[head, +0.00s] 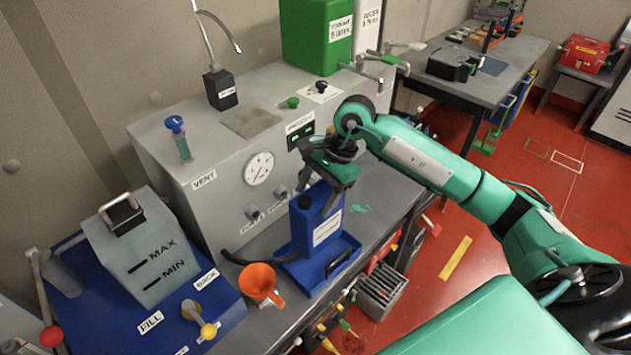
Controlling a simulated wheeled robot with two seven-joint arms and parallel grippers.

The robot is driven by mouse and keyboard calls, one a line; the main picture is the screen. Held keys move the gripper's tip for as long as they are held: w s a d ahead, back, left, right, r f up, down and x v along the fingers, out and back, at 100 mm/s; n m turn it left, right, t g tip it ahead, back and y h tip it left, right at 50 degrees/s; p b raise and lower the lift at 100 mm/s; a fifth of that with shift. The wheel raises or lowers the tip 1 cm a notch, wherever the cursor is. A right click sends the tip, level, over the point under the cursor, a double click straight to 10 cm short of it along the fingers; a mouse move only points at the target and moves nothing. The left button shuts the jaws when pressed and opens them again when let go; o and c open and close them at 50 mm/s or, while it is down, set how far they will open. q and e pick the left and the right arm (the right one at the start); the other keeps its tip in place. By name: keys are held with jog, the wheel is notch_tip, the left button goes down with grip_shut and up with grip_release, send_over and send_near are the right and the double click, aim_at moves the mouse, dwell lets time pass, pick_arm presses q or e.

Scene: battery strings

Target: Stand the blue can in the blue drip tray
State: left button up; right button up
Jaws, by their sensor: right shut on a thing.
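The blue can (313,228) is upright, with a white label on its front and a black cap on top. It is at the blue drip tray (312,283), with its lower end inside the tray's outline; whether its base touches the tray floor I cannot tell. The tray lies on the grey bench, and its front and right rims show. My right gripper (335,183) reaches in from the right and is shut on the top of the can; its fingertips are partly hidden. My left gripper is out of view.
An orange funnel (260,282) and a black hose (240,259) lie left of the tray. A grey machine with a gauge (259,168) stands behind it. A blue unit with a grey MAX/MIN tank (150,255) is at the left. The bench's front edge is close to the tray.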

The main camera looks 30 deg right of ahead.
jog(key=shift+f, duration=0.15)
jog(key=shift+w+f, duration=0.2)
jog(key=shift+f, duration=0.2)
jog(key=shift+s+f+b, duration=0.1)
jog(key=shift+f+b, duration=0.25)
jog(key=shift+f, duration=0.85)
jog(key=shift+f+b, duration=0.3)
jog(key=shift+f, duration=1.3)
